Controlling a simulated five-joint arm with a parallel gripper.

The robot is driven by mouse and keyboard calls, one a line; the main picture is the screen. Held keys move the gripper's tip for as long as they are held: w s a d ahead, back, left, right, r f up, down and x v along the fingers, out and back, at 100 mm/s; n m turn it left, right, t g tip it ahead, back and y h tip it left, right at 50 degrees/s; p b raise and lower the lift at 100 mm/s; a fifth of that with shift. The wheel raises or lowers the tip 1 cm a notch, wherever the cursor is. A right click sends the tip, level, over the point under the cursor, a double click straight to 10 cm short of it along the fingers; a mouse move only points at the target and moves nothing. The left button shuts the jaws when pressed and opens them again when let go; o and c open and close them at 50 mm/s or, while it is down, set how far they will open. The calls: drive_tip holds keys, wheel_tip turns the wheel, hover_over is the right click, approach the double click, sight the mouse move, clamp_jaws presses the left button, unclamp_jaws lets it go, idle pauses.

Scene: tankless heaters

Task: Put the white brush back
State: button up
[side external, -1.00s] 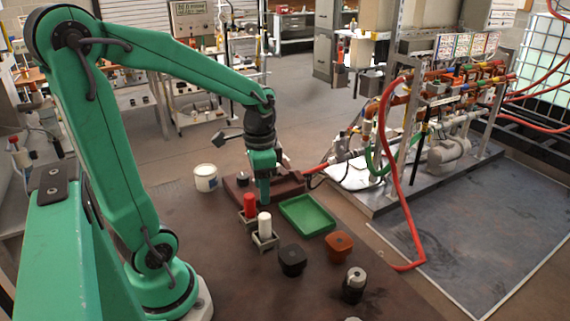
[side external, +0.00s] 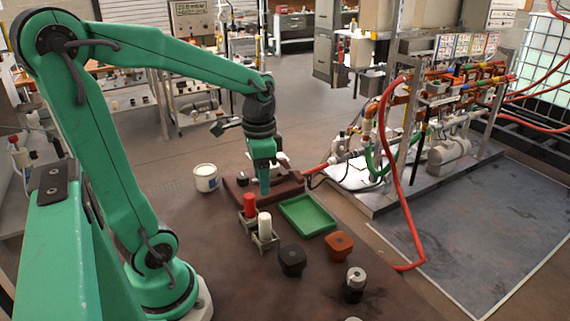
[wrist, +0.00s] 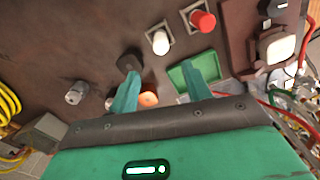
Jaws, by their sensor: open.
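A white cylinder (side external: 264,223), which looks like the white brush, stands upright in a grey square holder (side external: 266,243). It also shows in the wrist view (wrist: 160,42). A red cylinder (side external: 249,204) stands in a like holder beside it. The bristles of the white brush cannot be made out.
A green tray (side external: 308,216) lies right of the holders. A black block (side external: 292,259), an orange block (side external: 339,245) and a dark jar (side external: 354,285) stand in front. A white tub (side external: 206,178) is at left. A red hose (side external: 396,190) hangs at right.

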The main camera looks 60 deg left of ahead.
drive_tip(key=s+d+r+n+t, duration=0.3)
drive_tip(key=d+r+t, duration=0.2)
drive_tip(key=d, duration=0.3)
drive_tip(key=shift+s+d+r+t, duration=0.2)
drive_tip(key=shift+s+r+t, duration=0.1)
drive_tip(key=shift+s, duration=0.1)
idle(1.1)
